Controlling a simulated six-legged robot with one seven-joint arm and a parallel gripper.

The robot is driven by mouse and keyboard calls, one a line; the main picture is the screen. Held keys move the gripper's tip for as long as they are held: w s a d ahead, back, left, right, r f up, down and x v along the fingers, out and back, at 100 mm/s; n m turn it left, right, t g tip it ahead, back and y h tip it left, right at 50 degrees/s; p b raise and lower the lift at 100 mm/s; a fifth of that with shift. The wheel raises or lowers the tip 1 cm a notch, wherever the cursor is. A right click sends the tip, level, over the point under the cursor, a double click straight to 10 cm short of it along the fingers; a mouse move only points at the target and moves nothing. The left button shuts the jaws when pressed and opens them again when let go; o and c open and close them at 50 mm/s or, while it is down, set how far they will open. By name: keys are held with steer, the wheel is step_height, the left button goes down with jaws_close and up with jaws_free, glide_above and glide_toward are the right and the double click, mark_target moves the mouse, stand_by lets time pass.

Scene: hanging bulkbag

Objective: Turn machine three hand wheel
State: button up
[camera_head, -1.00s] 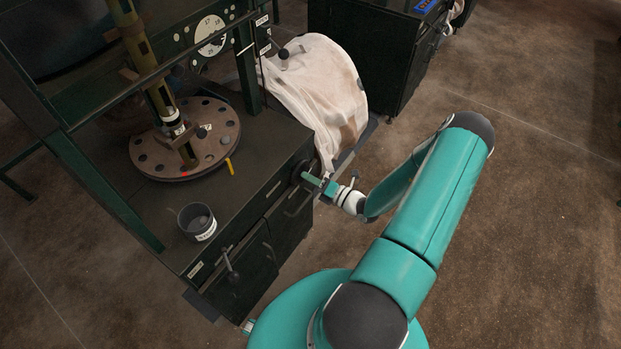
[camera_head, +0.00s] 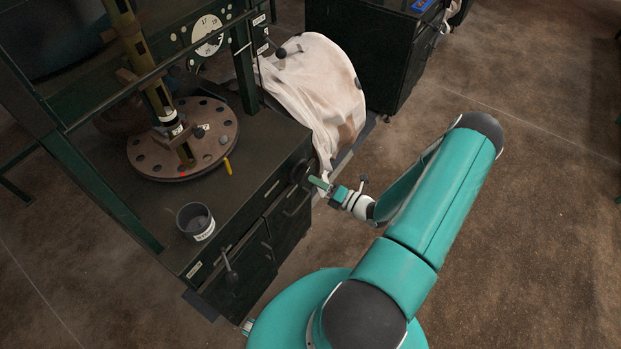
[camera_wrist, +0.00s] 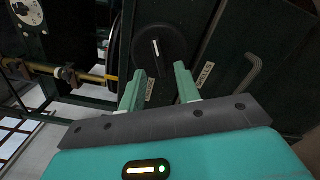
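A round dark wheel or knob (camera_head: 299,171) sits on the front face of the green machine cabinet (camera_head: 262,207), near its right corner. In the wrist view the dark wheel (camera_wrist: 161,54) faces me, with a pale line on its face. My gripper (camera_head: 319,183) is just right of and below the wheel. In the wrist view my gripper (camera_wrist: 160,82) has its two green fingers apart with nothing between them. The fingertips are below the wheel in that picture and appear apart from it. No number marking this as machine three is readable.
A round drilled table (camera_head: 150,155) and a grey cup (camera_head: 195,220) are on the cabinet top. A lever (camera_head: 230,265) sticks out from the lower front. A pale cloth (camera_head: 320,85) hangs at the right side. A drawer handle (camera_wrist: 240,78) is right of the wheel. Floor at right is clear.

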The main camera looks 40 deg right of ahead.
steer(key=v, duration=1)
steer(key=shift+d, duration=0.1)
steer(key=w+a+r+n+g+y, duration=0.2)
steer(key=a+r+n+g, duration=0.55)
steer(key=r+n, duration=0.35)
steer(key=w+a+r+n+g+y, duration=0.2)
steer(key=a+r+n+g, duration=0.6)
steer(key=n, duration=0.5)
steer(key=s+a+r+n+t+h, duration=0.1)
steer(key=s+a+r+n+h, duration=0.1)
steer(key=r+n, duration=0.5)
steer(key=s+a+r+n+t+h, duration=0.1)
steer(key=s+a+r+n+h, duration=0.2)
steer(key=r+n, duration=0.4)
steer(key=s+a+r+n+t+h, duration=0.2)
steer(key=a+r+n+h, duration=0.2)
steer(key=a+r+n, duration=0.2)
steer(key=shift+s+a+r+n+h, duration=0.15)
steer(key=shift+s+r+n+h, duration=0.25)
steer(key=shift+r, duration=0.6)
